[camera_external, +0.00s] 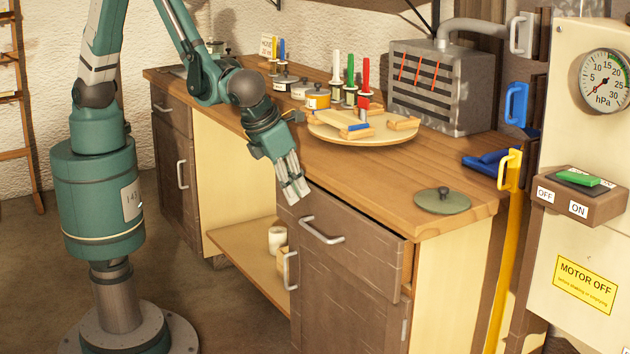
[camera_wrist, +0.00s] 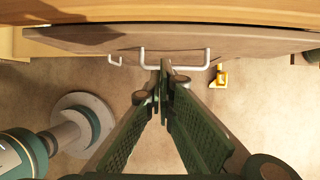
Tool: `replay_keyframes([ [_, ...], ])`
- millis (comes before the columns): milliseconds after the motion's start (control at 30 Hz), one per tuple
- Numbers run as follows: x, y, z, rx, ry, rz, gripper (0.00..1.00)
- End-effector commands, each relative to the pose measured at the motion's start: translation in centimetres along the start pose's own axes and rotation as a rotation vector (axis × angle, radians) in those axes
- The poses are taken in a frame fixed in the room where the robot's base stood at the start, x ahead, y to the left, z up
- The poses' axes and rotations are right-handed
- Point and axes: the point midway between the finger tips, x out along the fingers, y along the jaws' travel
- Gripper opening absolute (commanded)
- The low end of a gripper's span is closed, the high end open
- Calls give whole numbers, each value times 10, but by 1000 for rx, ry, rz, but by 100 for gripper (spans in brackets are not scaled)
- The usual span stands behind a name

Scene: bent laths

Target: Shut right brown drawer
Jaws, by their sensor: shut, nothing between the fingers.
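The right brown drawer (camera_external: 350,252) is in the front right of the workbench in the external view. It stands slightly out, with a dark gap under the worktop and part of its side showing at the right. Its pale bar handle (camera_external: 322,231) is on the front. My gripper (camera_external: 296,198) is shut and empty, pointing down near the drawer's left top corner. In the wrist view, the shut fingertips (camera_wrist: 165,66) overlap the drawer handle (camera_wrist: 195,67), in front of the drawer front (camera_wrist: 230,43). I cannot tell whether they touch it.
The wooden worktop (camera_external: 400,185) carries a round board (camera_external: 345,138), several jars and tools, a grey vented box (camera_external: 440,85) and a round lid (camera_external: 442,201). A brown cupboard door (camera_external: 345,310) is below the drawer. An open shelf (camera_external: 245,252) lies left of it. The floor in front is clear.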

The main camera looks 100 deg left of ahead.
Motion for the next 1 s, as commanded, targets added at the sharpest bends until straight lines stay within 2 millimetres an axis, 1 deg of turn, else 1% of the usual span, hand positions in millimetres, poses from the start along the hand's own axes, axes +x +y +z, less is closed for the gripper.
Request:
replay_keyframes([
  [33,-1,-16,-2,4,-17,0,0],
  [233,-2,-67,-7,2,-93,4,0],
  [367,-2,-101,-14,0,-142,2,0],
  [500,-3,-136,-25,-2,-195,-3,0],
  [567,-4,-151,-29,-4,-219,-5,0],
  [700,-6,-185,-44,-9,-273,-15,0],
  [900,-9,-226,-65,-16,-341,-33,0],
  [1000,-10,-239,-73,-21,-364,-40,0],
])
